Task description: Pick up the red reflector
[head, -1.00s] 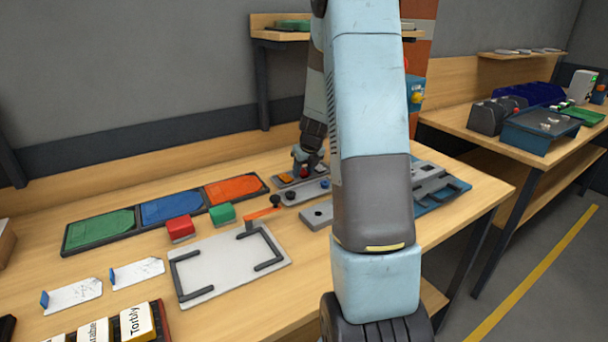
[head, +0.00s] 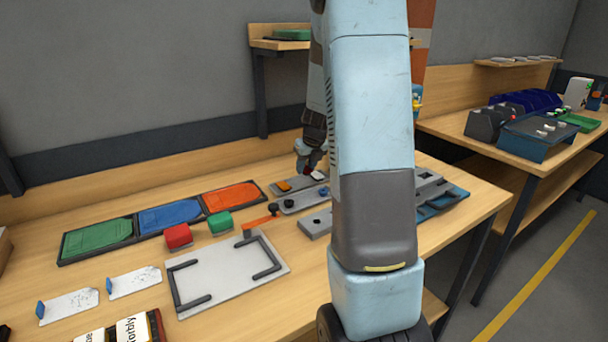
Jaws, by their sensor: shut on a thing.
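The red reflector (head: 308,169) is a small red piece, mostly hidden between the fingers of my gripper (head: 309,168). My gripper is shut on it and points down. It appears a little above a grey tray (head: 298,184) at the back of the workbench. An orange piece (head: 283,186) lies in the left part of that tray and a white piece (head: 318,176) in the right part. My arm covers part of the area to the right.
Grey parts with black knobs (head: 292,206) stand just in front of the tray. Red (head: 178,236) and green (head: 220,222) blocks stand to the left, by the coloured mats. A white board (head: 215,285) with dark brackets lies in front.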

